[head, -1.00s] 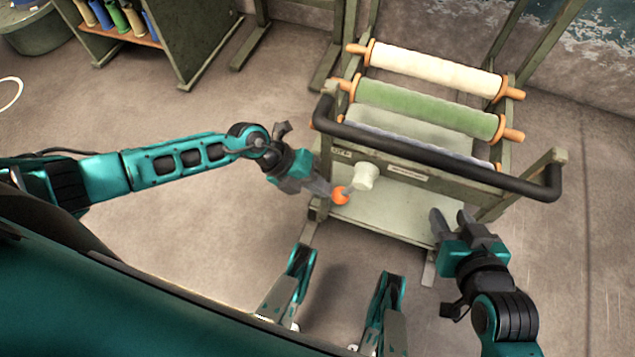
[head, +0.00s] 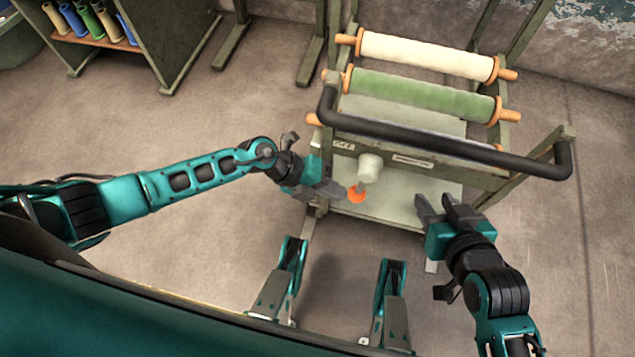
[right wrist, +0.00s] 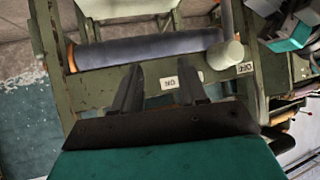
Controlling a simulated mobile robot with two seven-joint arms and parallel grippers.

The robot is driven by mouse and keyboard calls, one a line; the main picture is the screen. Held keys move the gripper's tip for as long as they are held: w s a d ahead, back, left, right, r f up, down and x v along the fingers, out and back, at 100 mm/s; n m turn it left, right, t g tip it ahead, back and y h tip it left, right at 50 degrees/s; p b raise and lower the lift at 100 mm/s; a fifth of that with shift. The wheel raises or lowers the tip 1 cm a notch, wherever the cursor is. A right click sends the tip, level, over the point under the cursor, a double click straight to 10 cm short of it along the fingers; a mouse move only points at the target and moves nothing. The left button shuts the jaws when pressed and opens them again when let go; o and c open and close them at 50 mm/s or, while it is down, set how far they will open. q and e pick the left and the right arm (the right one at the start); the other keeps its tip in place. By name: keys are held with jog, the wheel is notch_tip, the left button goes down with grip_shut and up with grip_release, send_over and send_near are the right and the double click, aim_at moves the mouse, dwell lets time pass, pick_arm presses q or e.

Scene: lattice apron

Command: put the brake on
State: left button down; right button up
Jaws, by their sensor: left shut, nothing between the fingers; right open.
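The brake lever hangs from a cream hub (head: 370,167) on the cart's front panel and ends in an orange knob (head: 357,194). The hub also shows in the right wrist view (right wrist: 228,55). An OFF label (head: 343,146) is beside the hub on the left, and an ON label (head: 412,162) is further right; the wrist view shows ON upside down (right wrist: 182,82). My left gripper (head: 343,191) is shut and empty, its tip at the knob's left side, seemingly touching it. My right gripper (head: 436,200) is open and empty, in front of the panel, right of the lever.
The cart (head: 470,178) carries white (head: 430,54) and green (head: 425,92) rollers, with a dark one (right wrist: 150,48) in the wrist view. A black push bar (head: 440,142) crosses above the panel. A shelf unit (head: 165,40) stands at the back left. Floor on the left is clear.

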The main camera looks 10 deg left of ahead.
aim_at(349, 197)
pick_arm(q)
jog(key=shift+d+f+p, duration=0.3)
jog(key=shift+d+p, duration=0.05)
jog(key=shift+d, duration=0.45)
jog(key=shift+d+f+p, duration=0.3)
jog(key=shift+d+p, duration=0.05)
jog(key=shift+d, duration=0.45)
